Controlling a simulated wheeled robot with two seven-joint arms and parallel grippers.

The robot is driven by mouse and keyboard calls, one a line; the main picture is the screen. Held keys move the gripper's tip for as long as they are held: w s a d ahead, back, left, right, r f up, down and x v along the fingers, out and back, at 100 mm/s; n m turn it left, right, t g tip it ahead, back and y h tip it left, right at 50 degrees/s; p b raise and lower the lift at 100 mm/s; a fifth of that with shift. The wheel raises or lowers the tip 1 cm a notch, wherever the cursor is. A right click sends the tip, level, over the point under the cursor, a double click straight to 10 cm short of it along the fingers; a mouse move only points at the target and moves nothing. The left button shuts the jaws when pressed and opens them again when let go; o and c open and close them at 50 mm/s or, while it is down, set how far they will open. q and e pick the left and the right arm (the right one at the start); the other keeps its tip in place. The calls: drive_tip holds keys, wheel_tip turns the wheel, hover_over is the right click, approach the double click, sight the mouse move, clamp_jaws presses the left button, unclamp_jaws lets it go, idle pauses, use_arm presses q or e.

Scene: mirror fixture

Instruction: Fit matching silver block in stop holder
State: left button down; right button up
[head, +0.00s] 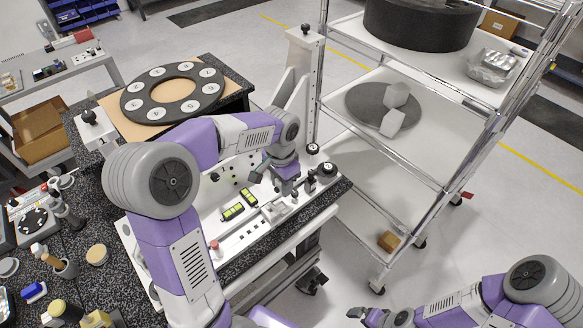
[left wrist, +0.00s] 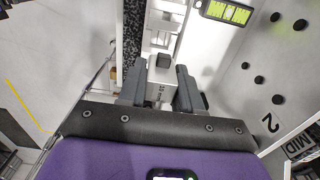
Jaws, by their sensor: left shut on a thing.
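My left gripper (head: 287,178) is over the white fixture panel (head: 240,171), near its right end. In the left wrist view my left gripper (left wrist: 161,88) has a finger on each side of a small grey block (left wrist: 162,76), and it is shut on it. A darker grey piece (left wrist: 163,60) shows just beyond the block; I cannot tell whether they touch. In the head view the fingers hide the block. A small silver-grey holder (head: 275,210) sits on the panel below the gripper. My right gripper (head: 366,316) is at the bottom edge, far from the panel; its opening is unclear.
Yellow-green marked parts (head: 233,211) lie on the panel left of the holder. A black knob (head: 326,170) stands at its right end. A black ring with round labels (head: 173,92) lies at upper left. A wire shelf (head: 410,130) with grey blocks stands at right.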

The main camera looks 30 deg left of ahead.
use_arm(q)
drive_tip(key=shift+w, duration=0.2)
drive_tip(key=shift+s+f+b, duration=0.3)
drive_tip(key=shift+s+b, duration=0.05)
drive_tip(key=shift+s, duration=0.1)
drive_tip(key=shift+w+f+b, duration=0.15)
drive_tip(key=shift+f+b, duration=0.4)
drive_tip(key=shift+f, duration=0.15)
drive_tip(key=shift+f+b, duration=1.5)
drive_tip(key=shift+f, duration=0.25)
drive_tip(key=shift+f+b, duration=0.65)
drive_tip(key=shift+f, duration=0.5)
drive_tip(key=shift+r, duration=0.2)
drive_tip(key=shift+r+p, duration=1.3)
drive_tip(key=shift+r, duration=0.05)
